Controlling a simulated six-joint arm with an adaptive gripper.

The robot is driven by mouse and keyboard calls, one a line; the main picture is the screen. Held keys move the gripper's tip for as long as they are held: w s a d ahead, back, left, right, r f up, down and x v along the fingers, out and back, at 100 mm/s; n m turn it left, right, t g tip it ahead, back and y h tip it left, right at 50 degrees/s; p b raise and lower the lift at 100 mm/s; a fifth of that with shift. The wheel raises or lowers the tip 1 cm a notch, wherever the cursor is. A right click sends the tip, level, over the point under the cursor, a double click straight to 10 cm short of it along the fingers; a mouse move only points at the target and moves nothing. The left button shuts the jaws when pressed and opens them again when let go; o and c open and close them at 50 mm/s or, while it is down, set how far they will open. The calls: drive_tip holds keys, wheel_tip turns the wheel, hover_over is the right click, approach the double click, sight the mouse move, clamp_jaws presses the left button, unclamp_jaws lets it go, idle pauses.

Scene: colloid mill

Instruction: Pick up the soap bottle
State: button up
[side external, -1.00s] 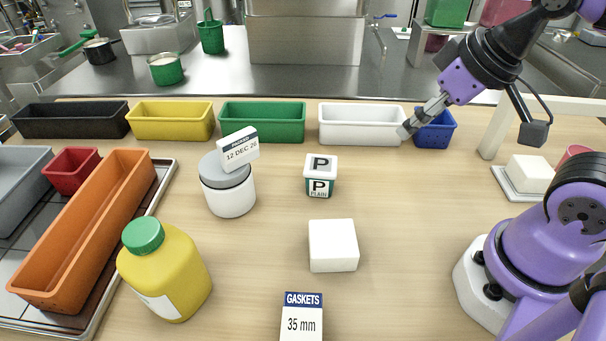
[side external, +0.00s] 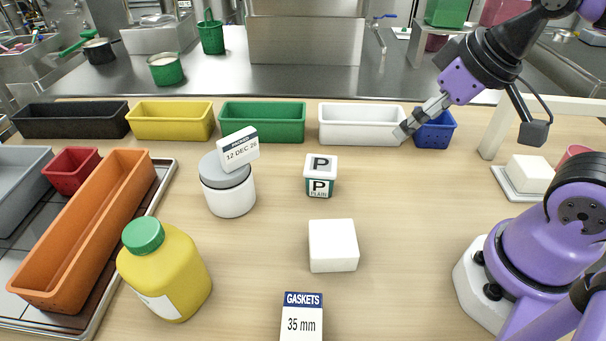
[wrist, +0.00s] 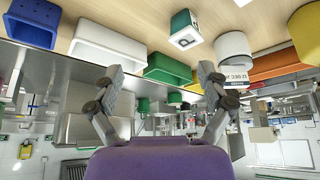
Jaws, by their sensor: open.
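The soap bottle (side external: 168,275) is a yellow bottle with a green cap and a pale label, standing at the front left of the table in the side view. A yellow piece of what looks like it shows at the right edge of the wrist view (wrist: 307,32). My gripper (side external: 402,133) is at the back right, above the table by the white and blue bins, far from the bottle. In the wrist view its two fingers (wrist: 160,75) are spread apart with nothing between them.
A grey-lidded white jar (side external: 229,194) with a date card, a P-marked box (side external: 320,175), a white block (side external: 333,245) and a gaskets card (side external: 302,318) stand between. An orange bin (side external: 90,235) lies left of the bottle. White (side external: 361,128) and green (side external: 262,124) bins line the back.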

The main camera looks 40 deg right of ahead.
drive_tip(key=n+g+y, duration=0.2)
drive_tip(key=n+y, duration=0.3)
drive_tip(key=n, duration=0.6)
approach(144, 231)
drive_tip(key=x, duration=0.3)
drive_tip(key=shift+s+f, duration=0.1)
drive_tip(key=shift+f, duration=0.15)
drive_tip(key=x, duration=0.6)
drive_tip(key=shift+a+r, duration=0.1)
clamp_jaws()
